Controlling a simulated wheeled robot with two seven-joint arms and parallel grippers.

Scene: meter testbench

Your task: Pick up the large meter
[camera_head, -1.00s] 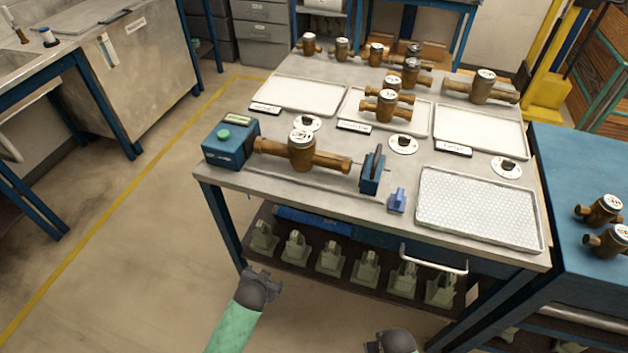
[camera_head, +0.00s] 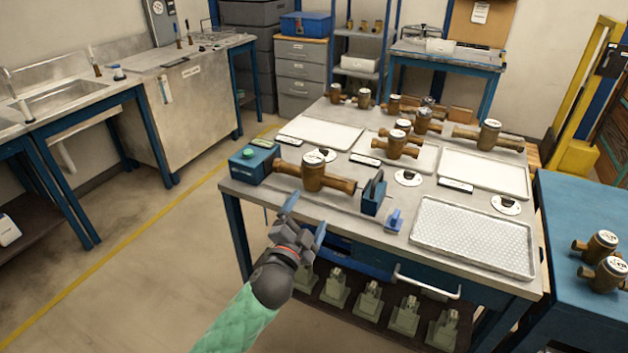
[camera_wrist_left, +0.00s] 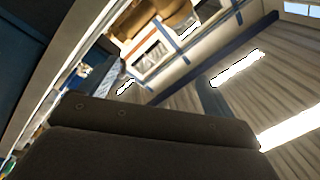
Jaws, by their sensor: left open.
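A large brass meter (camera_head: 313,173) with a round white dial lies across the front of the table, between the blue box with a green button (camera_head: 252,164) and a blue clamp block (camera_head: 374,192). Another large brass meter (camera_head: 489,136) stands at the back right of the table. My left gripper (camera_head: 304,220) is open and empty, in front of the table's front edge and below the front meter, apart from it. My right gripper is not in view.
Smaller brass meters (camera_head: 398,144) stand in the middle and back. Two flat trays (camera_head: 320,132) (camera_head: 484,173) and a textured tray (camera_head: 473,236) lie on the table. A small blue part (camera_head: 394,220) sits near the front edge. A drawer handle (camera_head: 427,281) juts out below.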

